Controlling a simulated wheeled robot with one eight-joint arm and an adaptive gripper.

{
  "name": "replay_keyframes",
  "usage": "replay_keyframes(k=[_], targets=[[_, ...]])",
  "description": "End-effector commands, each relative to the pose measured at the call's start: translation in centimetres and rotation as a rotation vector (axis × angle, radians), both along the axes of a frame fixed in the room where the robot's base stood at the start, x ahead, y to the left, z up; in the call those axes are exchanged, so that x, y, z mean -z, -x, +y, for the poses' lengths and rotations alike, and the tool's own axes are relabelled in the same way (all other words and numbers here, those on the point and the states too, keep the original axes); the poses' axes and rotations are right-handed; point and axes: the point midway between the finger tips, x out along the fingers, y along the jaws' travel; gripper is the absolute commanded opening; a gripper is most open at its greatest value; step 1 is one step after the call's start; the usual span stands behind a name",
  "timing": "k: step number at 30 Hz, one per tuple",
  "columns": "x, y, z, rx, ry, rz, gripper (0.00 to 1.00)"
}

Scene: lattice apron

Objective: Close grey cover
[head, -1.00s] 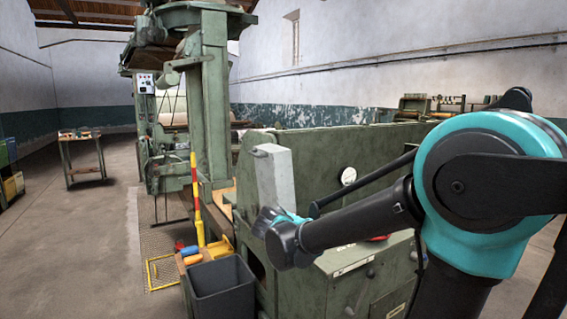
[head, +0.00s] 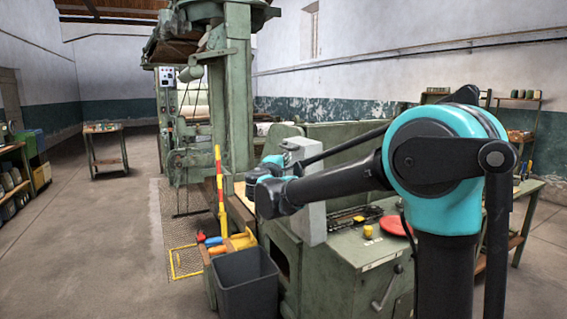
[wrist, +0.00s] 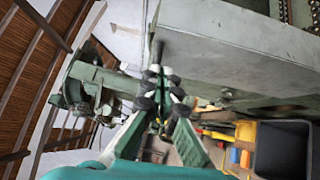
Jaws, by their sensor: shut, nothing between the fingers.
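The grey cover (head: 313,218) stands upright as a narrow panel at the near left end of the green machine in the head view. My arm crosses in front of its middle. In the wrist view the cover (wrist: 240,50) is a broad grey slab filling the upper right, with a dark rod-like handle (wrist: 158,50) at its left edge. My gripper (wrist: 161,73) is shut and empty, its fingertips pointing at the lower end of that handle. I cannot tell whether they touch it. In the head view the fingertips are mostly hidden behind my wrist.
A dark grey bin (head: 246,283) stands on the floor left of the machine, beside a red-yellow post (head: 220,190).

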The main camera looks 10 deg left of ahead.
Motion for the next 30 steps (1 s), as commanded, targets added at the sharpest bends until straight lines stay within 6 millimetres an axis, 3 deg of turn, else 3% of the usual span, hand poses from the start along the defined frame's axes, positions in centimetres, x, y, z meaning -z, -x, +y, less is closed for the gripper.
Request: replay_keyframes(k=[4,9,15,30], targets=[[-0.2,-2.9,-0.6,0.003,0.0,0.001,0.0],[-0.5,-4.2,-2.7,0.003,-0.001,0.001,0.0],[-0.6,-4.9,-3.8,0.001,-0.001,0.001,0.0],[-0.8,-5.2,-4.3,0.001,-0.009,0.005,0.0]])
